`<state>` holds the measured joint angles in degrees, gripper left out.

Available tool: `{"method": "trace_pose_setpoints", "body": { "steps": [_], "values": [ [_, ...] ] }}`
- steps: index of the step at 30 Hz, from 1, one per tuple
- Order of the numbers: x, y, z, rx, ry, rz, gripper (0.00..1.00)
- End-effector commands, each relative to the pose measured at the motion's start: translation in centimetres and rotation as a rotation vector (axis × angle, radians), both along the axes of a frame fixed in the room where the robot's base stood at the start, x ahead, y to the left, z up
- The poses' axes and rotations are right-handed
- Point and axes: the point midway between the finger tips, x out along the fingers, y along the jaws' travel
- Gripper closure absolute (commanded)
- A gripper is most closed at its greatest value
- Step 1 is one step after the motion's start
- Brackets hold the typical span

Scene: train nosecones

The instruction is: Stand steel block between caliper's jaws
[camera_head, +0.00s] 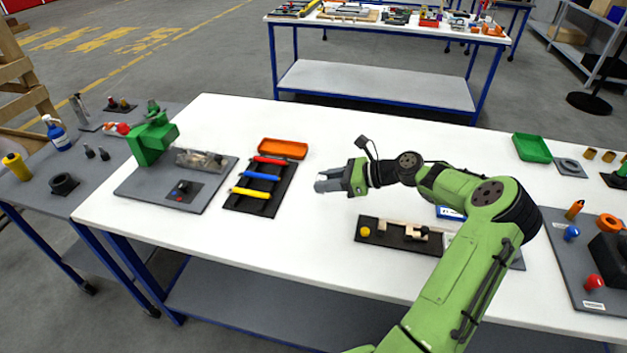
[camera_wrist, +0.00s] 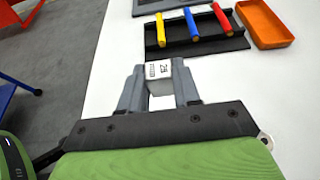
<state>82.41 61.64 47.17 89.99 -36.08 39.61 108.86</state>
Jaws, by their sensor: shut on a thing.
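My gripper (camera_head: 326,181) is over the white table, left of the middle, pointing left in the head view. In the wrist view, my gripper (camera_wrist: 159,85) is shut on a small pale steel block (camera_wrist: 158,70) with dark printed marks on its face. The block sits between the fingertips; in the head view I cannot tell it from the grey fingers. A beige caliper (camera_head: 398,227) lies on a dark board (camera_head: 385,240) nearer the front edge, right of and apart from my gripper. My arm hides part of the area at the board's right. The caliper is not in the wrist view.
A black tray (camera_head: 239,204) holds red, blue and yellow tools, with an orange bin (camera_head: 283,149) behind it. A grey board (camera_head: 160,191) with a green vise (camera_head: 151,141) is farther left. A yellow knob (camera_head: 365,231) sits beside the caliper. Table around my gripper is clear.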

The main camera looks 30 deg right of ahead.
Motion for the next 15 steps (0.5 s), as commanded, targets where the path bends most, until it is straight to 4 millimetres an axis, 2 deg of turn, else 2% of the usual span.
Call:
{"method": "trace_pose_setpoints", "body": {
  "steps": [2, 8, 11, 14, 15],
  "values": [
    [0.0, 0.0, 0.6, 0.000, 0.000, 0.000, 1.00],
    [0.1, 0.5, 0.4, 0.003, -0.001, 0.006, 1.00],
    [0.4, 2.8, -0.3, 0.014, -0.005, 0.032, 1.00],
    [0.6, 6.8, -1.4, 0.026, -0.013, 0.071, 1.00],
    [0.5, 8.7, -2.0, 0.030, -0.014, 0.090, 1.00]
  ]
}}
